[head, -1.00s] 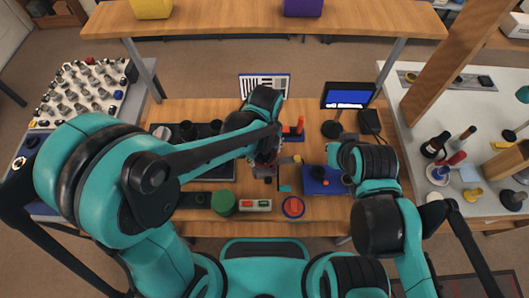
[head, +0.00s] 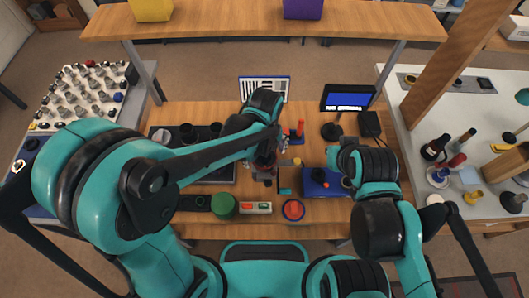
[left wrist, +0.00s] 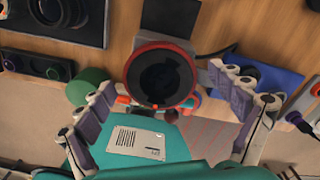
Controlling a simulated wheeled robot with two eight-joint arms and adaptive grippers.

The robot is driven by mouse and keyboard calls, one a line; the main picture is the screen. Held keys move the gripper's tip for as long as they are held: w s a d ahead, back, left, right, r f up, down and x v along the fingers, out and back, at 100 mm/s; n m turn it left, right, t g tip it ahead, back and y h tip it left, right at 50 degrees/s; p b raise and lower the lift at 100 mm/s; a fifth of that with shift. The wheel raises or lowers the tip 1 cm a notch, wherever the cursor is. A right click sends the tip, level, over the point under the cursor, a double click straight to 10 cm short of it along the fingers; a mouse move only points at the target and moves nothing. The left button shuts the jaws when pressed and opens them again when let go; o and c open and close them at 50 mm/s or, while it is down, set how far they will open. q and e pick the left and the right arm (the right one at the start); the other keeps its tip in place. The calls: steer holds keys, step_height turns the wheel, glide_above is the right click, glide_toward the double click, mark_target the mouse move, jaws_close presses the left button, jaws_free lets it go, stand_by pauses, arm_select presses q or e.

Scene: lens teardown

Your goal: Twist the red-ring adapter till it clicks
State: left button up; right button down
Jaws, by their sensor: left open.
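The red-ring adapter (left wrist: 160,76) shows in the left wrist view as a dark round opening with a red rim, upper middle of the picture. My left gripper (left wrist: 172,103) is open, with one finger on each side of the adapter and a gap visible on both sides. In the head view my left gripper (head: 266,166) is over the middle of the bench, and it and the arm hide most of the adapter. My right arm reaches over the bench's right side; its fingers are not clear enough to read.
A blue tray (head: 335,189) lies to the right of the left gripper. A green cylinder (head: 223,206) and a box with red and green parts (head: 256,208) stand at the front. A round blue-rimmed dish (head: 292,216) is beside them. A monitor (head: 347,97) stands at the back.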

mark_target(265, 159)
arm_select(q)
step_height(265, 159, up, 12)
stand_by(0.4)
stand_by(0.4)
steer(key=s+a+f+n+t+b, duration=0.1)
steer(key=a+n+t, duration=0.1)
steer(key=a+n, duration=0.4)
steer(key=s+a+f+n+t+b, duration=0.1)
steer(key=a+n, duration=0.5)
steer(key=n, duration=0.8)
steer(key=s+a+f+n+t+b, duration=0.1)
steer(key=s+a+n+t+b, duration=0.1)
steer(key=n, duration=0.8)
steer(key=shift+s+a+f+n+t, duration=0.5)
steer(key=shift+a+t, duration=0.6)
steer(key=shift+a, duration=0.8)
steer(key=shift+s+r, duration=0.1)
steer(key=shift+s, duration=0.05)
